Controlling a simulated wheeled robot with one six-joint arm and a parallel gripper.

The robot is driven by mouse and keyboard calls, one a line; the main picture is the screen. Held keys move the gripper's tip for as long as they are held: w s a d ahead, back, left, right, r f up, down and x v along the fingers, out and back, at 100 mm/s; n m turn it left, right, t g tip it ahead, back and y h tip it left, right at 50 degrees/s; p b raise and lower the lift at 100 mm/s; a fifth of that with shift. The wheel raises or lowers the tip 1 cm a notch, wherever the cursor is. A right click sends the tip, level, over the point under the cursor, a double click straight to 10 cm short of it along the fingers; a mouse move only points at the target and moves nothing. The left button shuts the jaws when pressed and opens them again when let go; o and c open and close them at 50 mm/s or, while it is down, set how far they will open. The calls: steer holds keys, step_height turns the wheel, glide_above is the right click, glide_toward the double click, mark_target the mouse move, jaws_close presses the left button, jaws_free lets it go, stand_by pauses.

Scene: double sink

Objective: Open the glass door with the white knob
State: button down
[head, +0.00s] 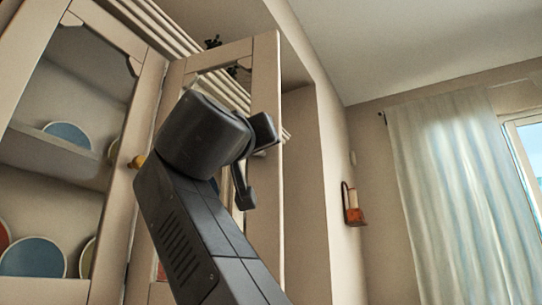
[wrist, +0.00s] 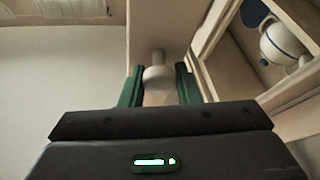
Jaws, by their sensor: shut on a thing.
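The glass door (head: 266,75) is the right-hand one of a cream cabinet and stands at an angle out from the cabinet front. My arm covers much of it in the head view. The white knob (wrist: 157,76) shows in the wrist view between the green fingers of my gripper (wrist: 158,90), which is shut on it. In the head view my gripper (head: 254,163) is at the door's right stile, and the knob is hidden there.
The left glass door (head: 149,95) looks shut and has a yellowish knob (head: 137,161). Plates (head: 33,258) stand behind its glass. A white teapot (wrist: 284,45) shows at right in the wrist view. A wall (head: 322,190) and a curtain (head: 445,190) lie to the right.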

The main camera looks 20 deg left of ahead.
steer(key=c, duration=1.1)
jaws_free()
steer(key=shift+s, duration=0.1)
steer(key=b+v, duration=0.1)
steer(key=v, duration=1.2)
steer(key=shift+s+d+f, duration=0.1)
steer(key=shift+s+f, duration=0.05)
steer(key=shift+s, duration=0.15)
steer(key=shift+w, duration=0.15)
steer(key=shift+p+x, duration=0.45)
steer(key=shift+x, duration=6.2)
steer(key=shift+d, duration=0.1)
